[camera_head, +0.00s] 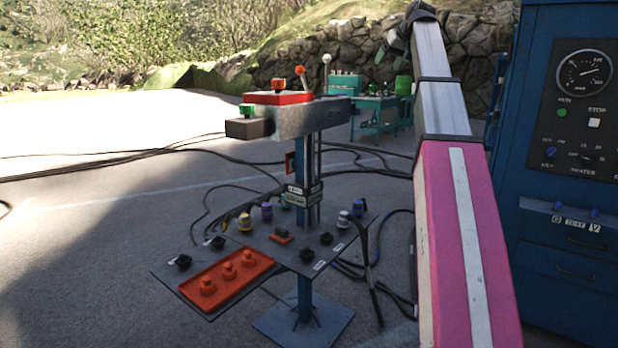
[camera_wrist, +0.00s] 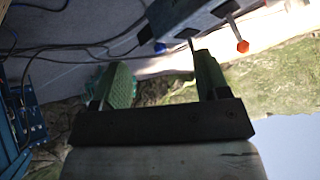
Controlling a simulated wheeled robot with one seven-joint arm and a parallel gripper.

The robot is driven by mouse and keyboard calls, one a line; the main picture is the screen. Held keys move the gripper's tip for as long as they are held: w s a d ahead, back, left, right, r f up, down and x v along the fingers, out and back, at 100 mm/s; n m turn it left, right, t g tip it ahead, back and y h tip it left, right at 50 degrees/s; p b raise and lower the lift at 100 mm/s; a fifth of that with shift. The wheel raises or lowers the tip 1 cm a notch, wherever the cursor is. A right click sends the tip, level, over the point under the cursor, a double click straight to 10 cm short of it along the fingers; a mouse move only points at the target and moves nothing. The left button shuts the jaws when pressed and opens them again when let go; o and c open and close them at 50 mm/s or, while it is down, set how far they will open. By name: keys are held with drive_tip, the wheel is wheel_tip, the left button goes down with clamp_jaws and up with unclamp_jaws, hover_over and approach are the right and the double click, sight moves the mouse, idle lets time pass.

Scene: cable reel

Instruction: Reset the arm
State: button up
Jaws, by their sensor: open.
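My gripper (camera_wrist: 162,66) is open in the wrist view, with two green fingers apart and nothing between them. The wrist picture looks upside down, with sky at the bottom. In the head view my pink and grey arm rises along the right side, its far end at the top edge. The gripper itself is small and partly hidden there. The control stand (camera_head: 310,118) is to the left of the arm, with a red top plate, a red lever and a white-knobbed lever. Its grey top box also shows in the wrist view (camera_wrist: 185,14), apart from the fingers.
A slanted panel (camera_head: 262,243) with knobs and an orange block sits low on the stand. A blue cabinet (camera_head: 565,215) with a gauge stands close at right. Black cables (camera_head: 120,155) lie across the ground. A green machine (camera_head: 376,115) and stone wall (camera_head: 300,58) are behind. Open ground lies left.

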drive_tip(key=s+a+f+m+g+h, duration=0.1)
drive_tip(key=s+a+f+g, duration=0.1)
drive_tip(key=f, duration=1.9)
drive_tip(key=s+a+f+m+g+h, duration=0.1)
drive_tip(key=s+a+f, duration=0.1)
drive_tip(key=f, duration=2)
drive_tip(key=s+a+f+g+h, duration=0.1)
drive_tip(key=s+a+f+g, duration=0.1)
drive_tip(key=s+f, duration=1)
drive_tip(key=s+a+f+g+h, duration=0.1)
drive_tip(key=s+a+f, duration=0.1)
drive_tip(key=s+f, duration=1.1)
wheel_tip(320, 180, down, 8)
drive_tip(key=shift+s+f+m+g, duration=0.1)
drive_tip(key=shift+s+m+g, duration=0.2)
drive_tip(key=shift+g, duration=0.1)
